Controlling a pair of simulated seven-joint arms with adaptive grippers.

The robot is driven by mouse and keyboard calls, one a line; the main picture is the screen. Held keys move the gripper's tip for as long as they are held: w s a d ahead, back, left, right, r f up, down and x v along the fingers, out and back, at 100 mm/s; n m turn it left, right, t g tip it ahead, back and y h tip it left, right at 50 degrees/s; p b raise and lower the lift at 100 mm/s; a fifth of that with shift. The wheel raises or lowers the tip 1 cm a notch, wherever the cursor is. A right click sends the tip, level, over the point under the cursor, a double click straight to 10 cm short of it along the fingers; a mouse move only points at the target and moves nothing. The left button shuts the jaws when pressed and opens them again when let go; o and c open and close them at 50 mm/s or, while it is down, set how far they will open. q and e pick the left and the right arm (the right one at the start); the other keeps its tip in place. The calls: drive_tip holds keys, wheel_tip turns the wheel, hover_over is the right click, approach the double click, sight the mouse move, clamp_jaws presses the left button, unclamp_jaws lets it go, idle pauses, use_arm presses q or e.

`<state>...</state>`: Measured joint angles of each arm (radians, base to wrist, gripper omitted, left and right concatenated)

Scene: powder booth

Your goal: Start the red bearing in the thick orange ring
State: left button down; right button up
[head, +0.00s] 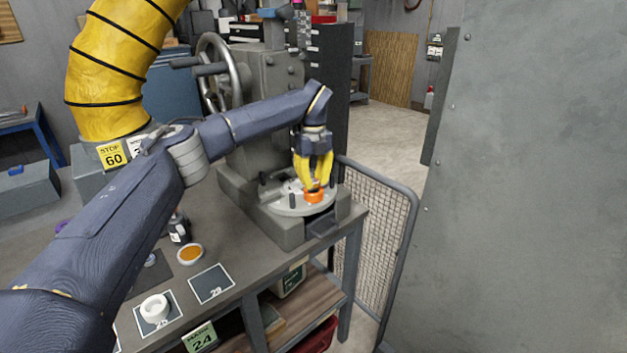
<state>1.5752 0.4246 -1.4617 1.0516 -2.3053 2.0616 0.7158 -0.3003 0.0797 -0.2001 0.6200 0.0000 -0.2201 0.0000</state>
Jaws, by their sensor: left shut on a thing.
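The thick orange ring (313,197) sits on the round grey plate of the machine at the middle right of the head view. My left gripper (315,185) has yellow fingers pointing down, directly above the ring. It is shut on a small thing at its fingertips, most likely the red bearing. The fingers hide most of that thing, and I cannot tell whether it is touching the ring or inside it. My right gripper is not in view.
On the bench (240,255) are a white ring (154,308), a dish with orange contents (190,254) and a dark bottle (179,229). A mesh guard (374,220) and a grey panel (530,180) stand to the right.

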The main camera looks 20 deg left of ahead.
use_arm(q)
drive_tip(key=shift+f, duration=0.85)
idle(0.3)
drive_tip(key=c, duration=1.2)
unclamp_jaws()
drive_tip(key=shift+c, duration=0.2)
wheel_tip(320, 180, up, 12)
